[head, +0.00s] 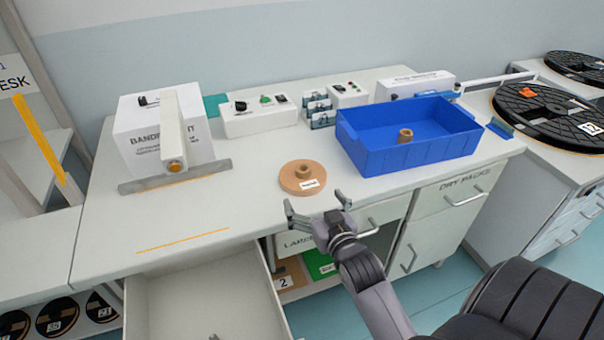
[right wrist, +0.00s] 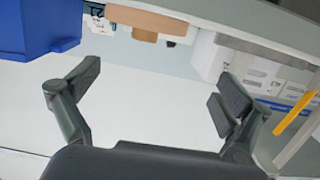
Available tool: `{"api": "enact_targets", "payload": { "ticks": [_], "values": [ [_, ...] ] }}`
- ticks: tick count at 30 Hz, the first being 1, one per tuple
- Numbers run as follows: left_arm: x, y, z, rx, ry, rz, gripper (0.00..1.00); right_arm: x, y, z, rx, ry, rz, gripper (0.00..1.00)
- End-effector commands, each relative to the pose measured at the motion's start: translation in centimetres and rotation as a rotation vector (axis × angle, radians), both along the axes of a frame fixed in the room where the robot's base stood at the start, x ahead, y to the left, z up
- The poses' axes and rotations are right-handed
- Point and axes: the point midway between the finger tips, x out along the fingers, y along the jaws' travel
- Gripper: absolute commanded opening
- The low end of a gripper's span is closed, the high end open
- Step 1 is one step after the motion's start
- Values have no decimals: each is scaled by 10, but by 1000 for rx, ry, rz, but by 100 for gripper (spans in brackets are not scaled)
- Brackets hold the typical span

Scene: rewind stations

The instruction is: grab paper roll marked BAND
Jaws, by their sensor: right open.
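A flat tan paper roll (head: 302,180) with a raised core lies on the white bench; the writing on its small white label is too small to read. My right gripper (head: 314,202) is open and empty, at the bench's front edge just in front of the roll. In the right wrist view, the roll (right wrist: 148,20) shows at the top, beyond the open fingers (right wrist: 152,92) and apart from them.
A blue bin (head: 408,158) holding a small brown core (head: 405,135) stands right of the roll. A white banding machine (head: 160,130) stands left. A drawer (head: 200,300) is open below the bench front.

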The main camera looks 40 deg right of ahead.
Motion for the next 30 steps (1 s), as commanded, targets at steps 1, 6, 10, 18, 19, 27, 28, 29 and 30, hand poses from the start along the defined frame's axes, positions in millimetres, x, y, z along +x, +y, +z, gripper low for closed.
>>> {"api": "enact_targets", "payload": {
  "ticks": [1, 6, 10, 18, 19, 27, 28, 29, 30],
  "values": [
    [-7, 1, 1, 3, 12, 0, 55, 12, -3, 0, -1, -3, 0, 96],
    [-15, 3, 2, 5, 23, 0, 55, 46, -11, -5, 0, -1, 0, 96],
    [-9, 3, 3, 4, 15, -1, 55, 62, -15, -9, 0, 0, 0, 96],
    [10, 2, 8, 1, -15, -1, 55, 82, -22, -10, -1, -1, 0, 96],
    [10, 2, 9, 1, -15, -1, 55, 87, -24, -10, -1, 0, 0, 96],
    [5, 2, 10, 3, -7, -1, 55, 116, -32, -16, 0, 1, 0, 96],
    [4, 2, 10, 2, -6, -1, 55, 117, -32, -16, 0, 1, 0, 96],
    [3, 2, 10, 2, -5, -1, 55, 117, -32, -16, 0, 1, 0, 96],
    [3, 2, 10, 2, -4, -2, 55, 117, -32, -16, 0, 1, 0, 96]
  ]
}}
